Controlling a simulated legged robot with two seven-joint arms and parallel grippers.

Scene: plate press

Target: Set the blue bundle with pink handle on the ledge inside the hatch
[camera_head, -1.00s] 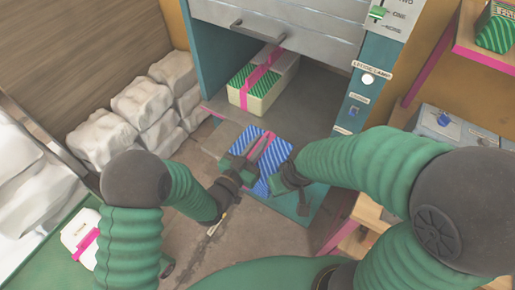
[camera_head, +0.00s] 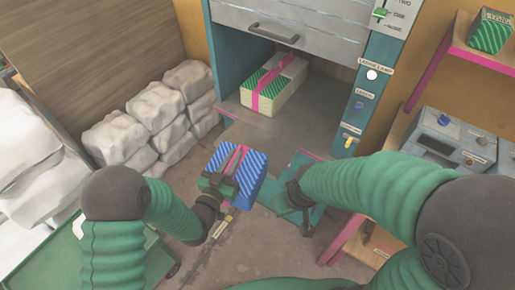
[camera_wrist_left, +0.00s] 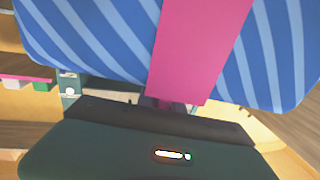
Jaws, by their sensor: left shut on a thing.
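The blue striped bundle (camera_head: 252,174) with its pink handle (camera_head: 240,158) hangs in front of the hatch, left of centre in the head view. My left gripper (camera_head: 226,180) is shut on it at the pink handle. The left wrist view shows the bundle (camera_wrist_left: 90,40) and pink band (camera_wrist_left: 200,50) close up against the gripper. The hatch's grey ledge (camera_head: 305,140) lies behind the bundle, under a raised grey shutter (camera_head: 300,32). My right gripper (camera_head: 295,194) is to the right of the bundle, apart from it, over a teal panel; its fingers are unclear.
A green-striped bundle with pink straps (camera_head: 272,88) sits at the back of the ledge. The ledge in front of it is clear. White sacks (camera_head: 150,115) are stacked at left. A control post with a yellow lever (camera_head: 350,142) edges the hatch at right.

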